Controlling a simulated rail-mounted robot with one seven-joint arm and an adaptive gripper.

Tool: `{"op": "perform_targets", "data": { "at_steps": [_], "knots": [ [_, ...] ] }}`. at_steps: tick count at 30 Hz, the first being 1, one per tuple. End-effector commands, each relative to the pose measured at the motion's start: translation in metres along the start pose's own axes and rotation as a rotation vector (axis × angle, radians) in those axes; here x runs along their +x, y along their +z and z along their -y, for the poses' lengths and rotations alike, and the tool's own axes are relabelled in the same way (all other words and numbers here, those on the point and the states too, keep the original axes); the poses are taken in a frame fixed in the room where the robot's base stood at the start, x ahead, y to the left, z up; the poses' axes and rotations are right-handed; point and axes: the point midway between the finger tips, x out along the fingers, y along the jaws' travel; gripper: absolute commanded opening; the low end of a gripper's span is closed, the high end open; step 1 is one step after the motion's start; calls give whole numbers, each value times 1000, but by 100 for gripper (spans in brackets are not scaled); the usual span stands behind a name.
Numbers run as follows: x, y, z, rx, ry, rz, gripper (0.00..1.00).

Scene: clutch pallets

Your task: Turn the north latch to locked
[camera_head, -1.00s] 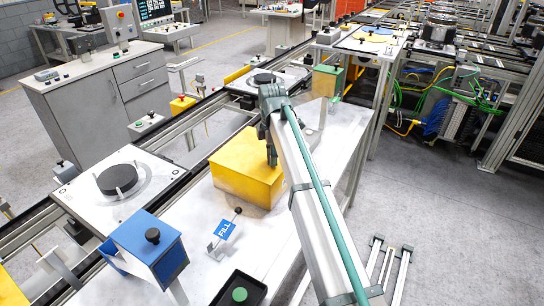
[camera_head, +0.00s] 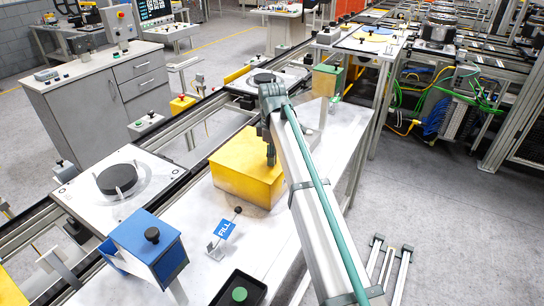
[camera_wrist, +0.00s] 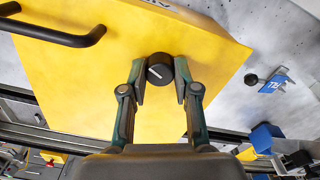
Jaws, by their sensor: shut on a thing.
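The yellow box (camera_head: 235,178) stands on the white table in the head view. In the wrist view its yellow face (camera_wrist: 85,95) carries a round black knob (camera_wrist: 159,68) with a white pointer line, slanted in the picture. My gripper (camera_wrist: 161,78) is shut on this knob, with one finger on each side of it. In the head view my gripper (camera_head: 271,155) reaches down at the box's right part, and the knob is hidden there. I cannot read a latch label or a locked mark in either view.
A black bar handle (camera_wrist: 55,35) sticks out beside the knob. A blue FILL tag on a lever (camera_head: 224,229), a blue box with a black knob (camera_head: 148,245) and a black tray with a green button (camera_head: 238,292) stand nearer. Table right of the yellow box is clear.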

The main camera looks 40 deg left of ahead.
Motion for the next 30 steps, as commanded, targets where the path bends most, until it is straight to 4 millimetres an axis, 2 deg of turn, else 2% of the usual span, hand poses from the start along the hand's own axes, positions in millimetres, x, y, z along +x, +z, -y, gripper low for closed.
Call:
{"op": "perform_targets", "data": {
  "at_steps": [30],
  "knots": [
    [0, 0, 0, 936, 0, 0, 0]
  ]
}}
